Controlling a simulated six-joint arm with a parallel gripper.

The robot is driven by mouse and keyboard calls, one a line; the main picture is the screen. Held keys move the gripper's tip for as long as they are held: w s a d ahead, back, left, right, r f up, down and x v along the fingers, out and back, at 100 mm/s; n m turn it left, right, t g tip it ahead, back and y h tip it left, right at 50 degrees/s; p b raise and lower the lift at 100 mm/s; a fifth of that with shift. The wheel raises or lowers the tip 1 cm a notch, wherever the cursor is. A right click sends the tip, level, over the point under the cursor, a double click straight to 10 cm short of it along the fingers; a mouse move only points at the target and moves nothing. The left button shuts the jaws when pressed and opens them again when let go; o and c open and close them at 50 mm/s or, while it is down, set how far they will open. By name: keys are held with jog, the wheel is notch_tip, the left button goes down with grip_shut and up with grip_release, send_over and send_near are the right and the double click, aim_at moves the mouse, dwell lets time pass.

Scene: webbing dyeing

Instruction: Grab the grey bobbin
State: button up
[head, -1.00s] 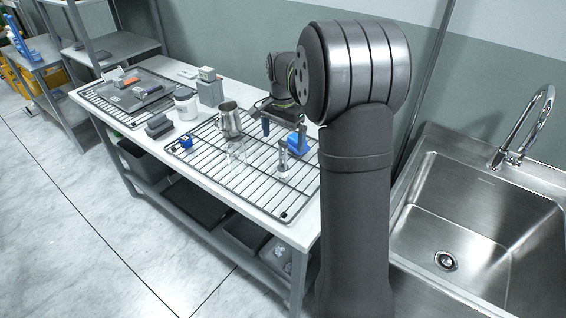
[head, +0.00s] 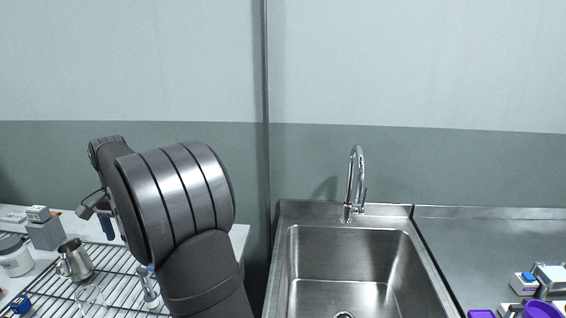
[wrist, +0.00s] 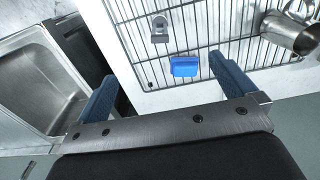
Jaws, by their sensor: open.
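My gripper (wrist: 162,70) is open and empty in the wrist view, with its two blue fingers apart. In the head view my gripper (head: 98,216) hangs over the wire rack, partly hidden by my arm. I cannot make out a clear grey bobbin. A small grey piece with an opening (wrist: 160,30) lies on the rack beyond the fingertips; I cannot tell if it is the bobbin. A blue block (wrist: 184,67) shows between the fingers in the picture, nearer than the grey piece.
A metal pitcher (head: 75,260), a blue cube (head: 20,304), a white jar (head: 14,257) and a grey box (head: 45,234) stand on the left. The wire rack (head: 112,262) ends near a sink (head: 350,255). A steel counter (head: 490,250) holds several small items at right.

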jog(key=shift+c, duration=0.4)
jog(key=c, duration=1.3)
jog(key=f+n, duration=0.3)
jog(key=n, duration=0.2)
jog(key=f+n, duration=0.3)
jog(key=n, duration=0.2)
jog(key=f+n, duration=0.3)
jog(key=n, duration=0.2)
jog(key=shift+a+f, duration=0.3)
jog(key=shift+a, duration=0.1)
jog(key=shift+d+f, duration=0.15)
jog(key=shift+f, duration=1.2)
jog(key=shift+d+f, duration=0.15)
jog(key=shift+f, duration=1.2)
